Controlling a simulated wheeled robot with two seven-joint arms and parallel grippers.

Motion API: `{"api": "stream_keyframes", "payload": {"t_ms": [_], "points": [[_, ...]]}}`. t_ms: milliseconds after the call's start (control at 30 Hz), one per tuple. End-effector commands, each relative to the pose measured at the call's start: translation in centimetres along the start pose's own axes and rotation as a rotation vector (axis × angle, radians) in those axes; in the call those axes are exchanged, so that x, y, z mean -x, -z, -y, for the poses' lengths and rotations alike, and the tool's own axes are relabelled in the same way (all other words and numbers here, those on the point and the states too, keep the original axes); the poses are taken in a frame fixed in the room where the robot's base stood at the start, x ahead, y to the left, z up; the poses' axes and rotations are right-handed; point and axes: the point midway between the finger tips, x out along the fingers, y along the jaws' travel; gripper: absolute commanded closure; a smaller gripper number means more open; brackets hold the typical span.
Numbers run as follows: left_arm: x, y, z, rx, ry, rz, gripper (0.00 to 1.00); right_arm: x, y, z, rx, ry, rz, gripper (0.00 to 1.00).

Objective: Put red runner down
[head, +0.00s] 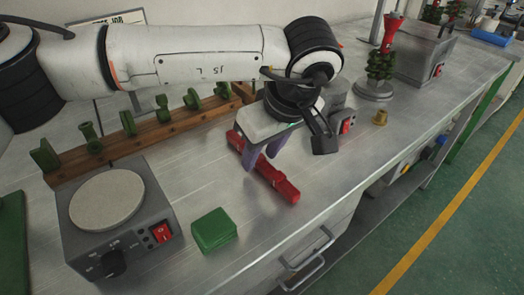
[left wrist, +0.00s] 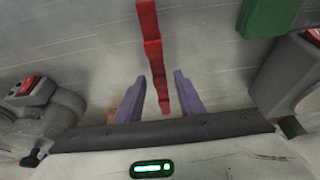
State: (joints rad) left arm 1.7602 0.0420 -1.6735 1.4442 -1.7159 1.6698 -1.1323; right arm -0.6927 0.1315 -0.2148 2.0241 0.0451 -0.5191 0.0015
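The red runner (head: 280,184) is a long stepped bar lying on the metal bench in the head view. In the left wrist view the red runner (left wrist: 150,40) runs from the top edge down between the fingers. My left gripper (head: 260,164) is over it, with purple fingers pointing down. In the left wrist view my left gripper (left wrist: 157,92) is open, with one finger on each side of the runner and visible gaps to both. Part of the runner is hidden behind the fingers in the head view. My right gripper is not in view.
A hot plate (head: 107,200) and a green block (head: 213,230) stand at the left front. A wooden rack (head: 155,131) with several green pieces is behind.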

Motion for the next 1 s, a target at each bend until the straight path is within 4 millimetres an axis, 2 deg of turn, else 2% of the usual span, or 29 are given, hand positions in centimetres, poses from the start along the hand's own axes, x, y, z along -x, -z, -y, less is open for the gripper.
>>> {"api": "stream_keyframes", "payload": {"t_ms": [267,367,700,833,1000], "points": [[0.8,0.2,0.0,0.0,-0.001,-0.001,0.65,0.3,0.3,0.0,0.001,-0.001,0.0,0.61],[2.3,0.2,-0.1,0.0,-0.003,-0.002,0.65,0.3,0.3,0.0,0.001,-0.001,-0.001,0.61],[9.6,0.2,-0.1,0.0,-0.003,-0.003,0.65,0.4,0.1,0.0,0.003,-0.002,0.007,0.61],[11.3,0.1,-0.1,0.0,-0.002,-0.001,0.65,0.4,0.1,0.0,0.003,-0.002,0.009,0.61],[12.3,0.1,0.0,-0.001,0.0,0.0,0.65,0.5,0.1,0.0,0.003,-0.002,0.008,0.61]]}}
